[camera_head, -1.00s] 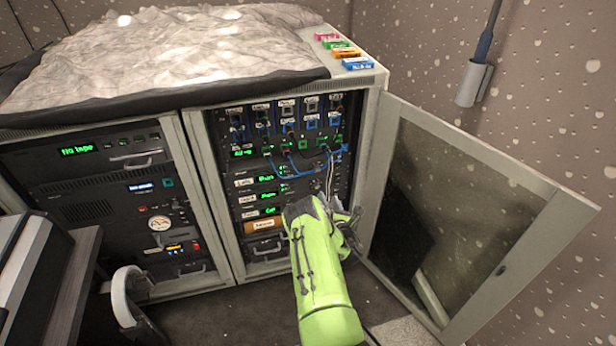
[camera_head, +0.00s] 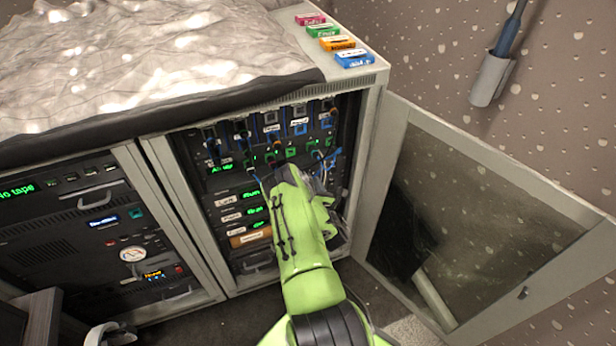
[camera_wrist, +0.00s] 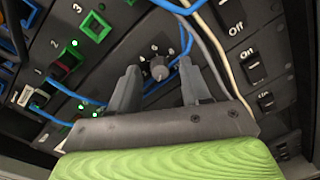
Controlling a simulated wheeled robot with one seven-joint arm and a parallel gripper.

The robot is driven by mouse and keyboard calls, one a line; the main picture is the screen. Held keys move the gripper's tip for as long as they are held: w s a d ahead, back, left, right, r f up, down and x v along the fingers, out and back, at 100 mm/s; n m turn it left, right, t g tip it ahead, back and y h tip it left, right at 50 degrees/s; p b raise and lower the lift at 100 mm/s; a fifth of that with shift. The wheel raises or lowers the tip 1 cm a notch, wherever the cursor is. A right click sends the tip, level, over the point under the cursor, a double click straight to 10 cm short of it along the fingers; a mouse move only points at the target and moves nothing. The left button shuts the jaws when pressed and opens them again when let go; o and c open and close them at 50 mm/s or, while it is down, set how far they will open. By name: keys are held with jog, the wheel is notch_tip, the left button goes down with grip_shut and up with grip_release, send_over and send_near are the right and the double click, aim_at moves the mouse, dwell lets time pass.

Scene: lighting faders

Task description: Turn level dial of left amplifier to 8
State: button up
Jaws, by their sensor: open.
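The amplifier labelled Left (camera_head: 226,201) is in the open rack, above other similar labelled units with green displays. Its right side is hidden behind my arm in the head view. In the wrist view a small grey dial (camera_wrist: 159,68) with marks around it sits on a dark panel. I cannot read its setting or tell for certain which amplifier it belongs to. My gripper (camera_wrist: 158,80) is open, one finger on each side of the dial in the picture. Contact is not visible. In the head view my gripper (camera_head: 322,195) is close to the rack's right side.
A blue cable (camera_wrist: 187,42) crosses near the dial and fingers. A white cable (camera_wrist: 222,55) and a grey one run to the right, beside On and Off switches (camera_wrist: 252,56). The open rack door (camera_head: 480,160) stands right of my arm. Coloured cassettes (camera_head: 338,43) lie on top.

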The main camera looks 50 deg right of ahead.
jog(key=shift+s, duration=0.1)
jog(key=shift+c, duration=0.4)
grip_shut()
jog(key=shift+m, duration=0.3)
